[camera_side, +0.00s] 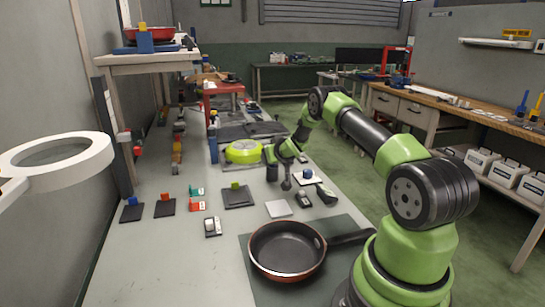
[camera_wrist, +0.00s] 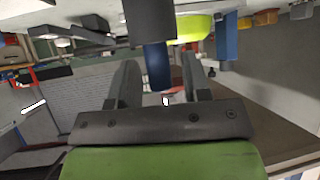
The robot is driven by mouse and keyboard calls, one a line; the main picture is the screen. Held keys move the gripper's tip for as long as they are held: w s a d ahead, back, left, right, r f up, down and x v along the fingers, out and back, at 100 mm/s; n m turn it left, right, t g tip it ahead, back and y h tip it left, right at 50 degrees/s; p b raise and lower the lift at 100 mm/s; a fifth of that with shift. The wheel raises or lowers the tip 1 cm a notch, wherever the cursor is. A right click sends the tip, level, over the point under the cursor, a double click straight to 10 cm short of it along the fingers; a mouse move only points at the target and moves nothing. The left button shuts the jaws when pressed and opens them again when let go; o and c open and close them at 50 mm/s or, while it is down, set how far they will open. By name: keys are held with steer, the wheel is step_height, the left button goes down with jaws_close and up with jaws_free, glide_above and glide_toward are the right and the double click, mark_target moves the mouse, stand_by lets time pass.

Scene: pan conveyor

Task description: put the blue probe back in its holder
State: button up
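The blue probe (camera_wrist: 157,68) shows in the wrist view as a blue cylinder joined to a wide dark block (camera_wrist: 150,20). I cannot tell whether that block is its holder or part of the probe. My gripper (camera_wrist: 160,64) is open, with one finger on each side of the blue part and a visible gap to each. In the side view my gripper (camera_side: 270,155) is low over the far part of the table, in front of the yellow-green pan. There the probe is too small or hidden to make out clearly.
The yellow-green pan (camera_side: 243,151) and a blue upright object (camera_side: 213,150) stand close behind my gripper. A dark frying pan (camera_side: 286,250) lies on a mat at the front. Several small pads and blocks dot the table, including a dark pad (camera_side: 238,197). A white ring (camera_side: 58,160) hangs at left.

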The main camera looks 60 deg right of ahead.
steer(key=shift+o, duration=0.2)
steer(key=v, duration=1)
stand_by(0.5)
steer(key=s+a+r+y, duration=0.2)
steer(key=a+r+y, duration=0.1)
steer(key=a+r, duration=1.45)
steer(key=s+a+r+n+g+y, duration=0.2)
steer(key=s+a+y, duration=0.3)
steer(key=s+a, duration=1.1)
steer(key=shift+s+r+n, duration=0.3)
steer(key=shift+s+n, duration=0.1)
steer(key=shift+s, duration=0.2)
